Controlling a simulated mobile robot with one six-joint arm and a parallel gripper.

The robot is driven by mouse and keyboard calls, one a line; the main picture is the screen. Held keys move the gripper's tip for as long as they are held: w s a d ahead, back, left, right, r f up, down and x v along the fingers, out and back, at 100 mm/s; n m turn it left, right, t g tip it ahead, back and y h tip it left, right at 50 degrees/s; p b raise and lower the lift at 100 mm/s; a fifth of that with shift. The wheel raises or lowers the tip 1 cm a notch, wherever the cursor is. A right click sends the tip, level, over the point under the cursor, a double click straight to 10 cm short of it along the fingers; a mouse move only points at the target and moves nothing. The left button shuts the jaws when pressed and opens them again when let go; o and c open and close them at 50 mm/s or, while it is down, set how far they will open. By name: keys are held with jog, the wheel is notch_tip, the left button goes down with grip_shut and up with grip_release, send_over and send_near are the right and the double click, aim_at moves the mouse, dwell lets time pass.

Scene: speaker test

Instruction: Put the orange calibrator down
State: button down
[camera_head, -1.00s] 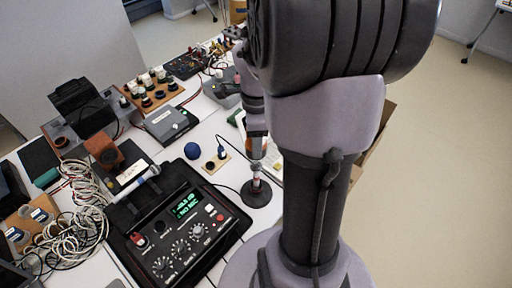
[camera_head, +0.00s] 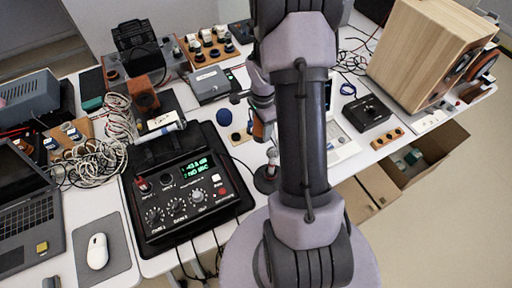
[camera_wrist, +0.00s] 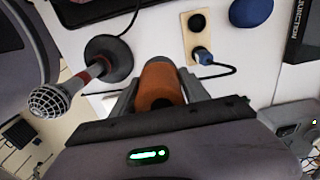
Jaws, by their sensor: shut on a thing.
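The orange calibrator (camera_wrist: 158,86) is a short, rounded orange body between the two grey fingers of my gripper (camera_wrist: 160,95) in the wrist view. The gripper is shut on it. In the head view a bit of the orange calibrator (camera_head: 258,129) shows beside my arm, over the table (camera_wrist: 150,40); my gripper (camera_head: 262,118) is partly hidden there. Its height above the table is hard to tell.
A microphone (camera_wrist: 62,92) on a round black base (camera_wrist: 110,58) stands left of the calibrator. A wooden board (camera_wrist: 200,45) with a blue plug and a blue ball (camera_wrist: 250,11) lie ahead. The black control box (camera_head: 185,195) is left. White table shows between.

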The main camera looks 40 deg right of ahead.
jog(key=f+b, duration=0.1)
jog(key=f, duration=0.4)
jog(key=f+b, duration=0.2)
jog(key=f, duration=0.2)
jog(key=shift+a+f, duration=0.2)
jog(key=shift+f, duration=0.15)
jog(key=shift+r, duration=0.15)
jog(key=c, duration=0.6)
grip_release()
jog(key=shift+o, duration=0.2)
